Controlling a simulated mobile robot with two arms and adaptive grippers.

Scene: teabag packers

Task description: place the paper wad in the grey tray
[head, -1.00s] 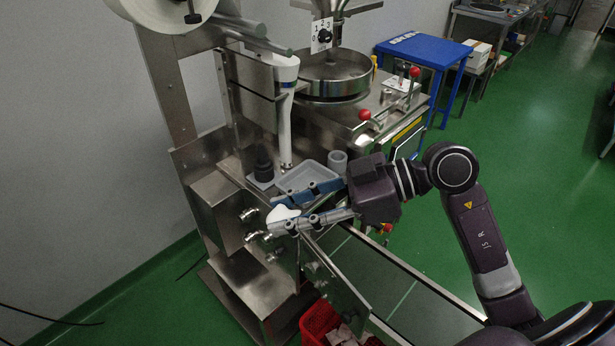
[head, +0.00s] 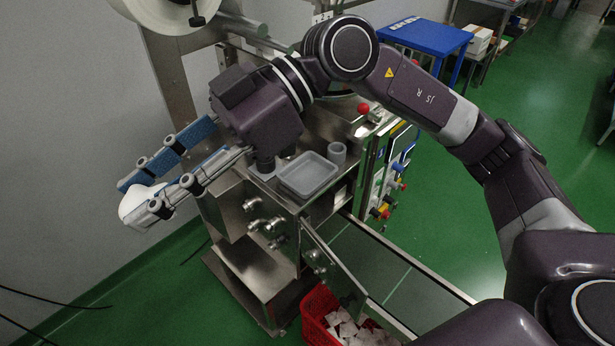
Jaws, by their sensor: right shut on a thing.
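A white paper wad (head: 135,203) is held between the fingertips of my right gripper (head: 140,200), at the left in the head view. The gripper is shut on it, up in the air to the left of the machine. The fingers hide part of the wad. The grey tray (head: 330,186) sits on the machine's steel top, to the right of the gripper, and looks empty. My left gripper is not in view.
A grey cup (head: 337,153) stands beside the tray. A blue table (head: 425,38) stands at the back.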

